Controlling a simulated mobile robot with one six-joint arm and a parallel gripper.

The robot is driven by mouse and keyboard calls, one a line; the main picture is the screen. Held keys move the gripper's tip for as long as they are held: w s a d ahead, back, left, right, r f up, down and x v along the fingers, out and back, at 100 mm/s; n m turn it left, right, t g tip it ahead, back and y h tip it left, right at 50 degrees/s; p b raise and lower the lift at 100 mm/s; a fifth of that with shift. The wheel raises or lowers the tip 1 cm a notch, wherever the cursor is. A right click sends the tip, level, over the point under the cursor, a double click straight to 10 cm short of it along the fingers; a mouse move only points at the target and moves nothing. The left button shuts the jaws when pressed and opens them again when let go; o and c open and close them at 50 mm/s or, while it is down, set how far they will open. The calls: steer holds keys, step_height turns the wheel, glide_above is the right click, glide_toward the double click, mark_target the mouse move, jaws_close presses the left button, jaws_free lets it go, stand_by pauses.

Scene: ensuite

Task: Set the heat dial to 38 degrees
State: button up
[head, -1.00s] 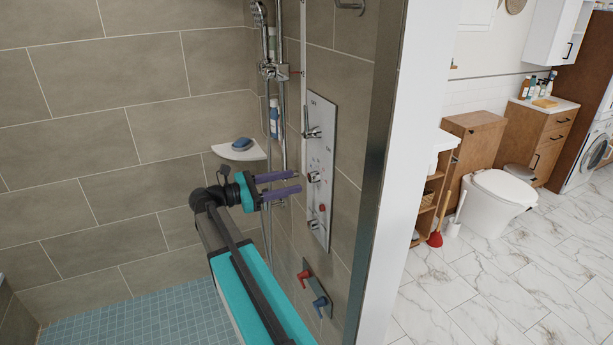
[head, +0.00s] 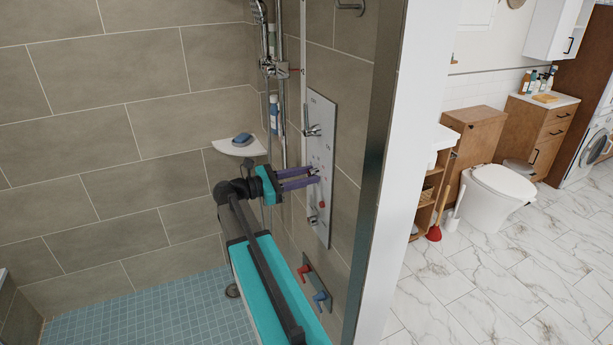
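The shower panel (head: 321,215) is a tall pale plate on the tiled wall. It carries an upper lever (head: 312,130), a middle knob (head: 313,171) with small marks around it, a small red button (head: 322,204) and a lower knob (head: 313,220). I cannot read which control is the heat dial. My gripper (head: 316,175) has two purple fingers pointing right at the panel. The fingers are apart, one above the other in the picture, with their tips at the middle knob. I cannot tell whether they touch it.
Below the panel is a small plate with a red lever (head: 305,271) and a blue lever (head: 320,296). A corner shelf (head: 240,149) holds a blue soap item. The shower rail and hose hang behind my gripper. A white wall edge (head: 403,190) stands to the right.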

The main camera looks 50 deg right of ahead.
steer(key=c, duration=0.5)
steer(key=shift+f+m+b, duration=0.1)
steer(key=shift+m+b, duration=0.3)
steer(key=shift+b, duration=0.05)
steer(key=m+b, duration=0.7)
steer(key=m, duration=0.1)
steer(key=shift+s, duration=0.1)
steer(key=o, duration=1.1)
steer(key=shift+c, duration=0.2)
